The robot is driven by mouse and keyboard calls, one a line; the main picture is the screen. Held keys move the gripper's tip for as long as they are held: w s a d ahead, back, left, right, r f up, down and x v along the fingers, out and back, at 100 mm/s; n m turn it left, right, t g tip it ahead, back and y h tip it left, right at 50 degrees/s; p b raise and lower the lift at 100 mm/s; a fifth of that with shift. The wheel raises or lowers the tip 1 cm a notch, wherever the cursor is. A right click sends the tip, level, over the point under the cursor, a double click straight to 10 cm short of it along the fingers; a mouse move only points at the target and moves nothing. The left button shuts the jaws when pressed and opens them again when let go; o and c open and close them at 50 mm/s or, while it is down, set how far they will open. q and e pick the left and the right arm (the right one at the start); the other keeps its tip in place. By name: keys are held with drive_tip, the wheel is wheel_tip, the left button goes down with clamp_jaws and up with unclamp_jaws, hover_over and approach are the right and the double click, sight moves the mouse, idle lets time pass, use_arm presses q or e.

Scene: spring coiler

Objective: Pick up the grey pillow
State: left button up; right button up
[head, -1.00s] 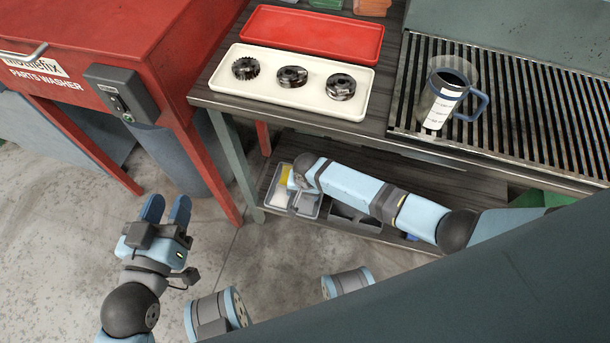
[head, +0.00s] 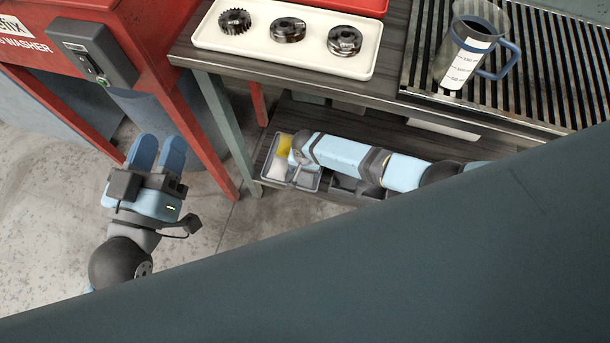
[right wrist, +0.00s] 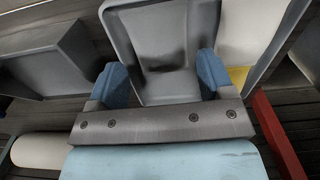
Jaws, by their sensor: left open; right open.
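A grey tray (head: 290,188) stands at the left end of the lower shelf in the head view. A grey surface (right wrist: 165,50), perhaps the grey pillow, fills one compartment in the right wrist view; I cannot clearly separate it from the tray's grey walls. My right gripper (right wrist: 158,72) is open, its two blue fingers apart over this compartment, with no visible grip on anything. In the head view my right arm hides part of the tray. My left gripper (head: 156,150) is open and empty above the floor, left of the bench.
Yellow (head: 284,144) and whitish (head: 276,170) contents lie in the tray's left part. The bench top (head: 392,75) hangs over the shelf. It carries a cream tray (head: 260,47) with gears and a jug (head: 465,60). A red parts washer (head: 150,30) stands left.

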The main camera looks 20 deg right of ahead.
sight(305, 173)
wheel_tip(305, 173, down, 4)
drive_tip(key=shift+r+b, duration=0.1)
drive_tip(key=shift+b, duration=0.8)
use_arm(q)
drive_tip(key=shift+g, duration=0.8)
wheel_tip(305, 173, down, 4)
drive_tip(key=shift+w+d, duration=0.1)
drive_tip(key=shift+d, duration=0.05)
use_arm(e)
drive_tip(key=c, duration=0.7)
drive_tip(key=shift+o, duration=0.2)
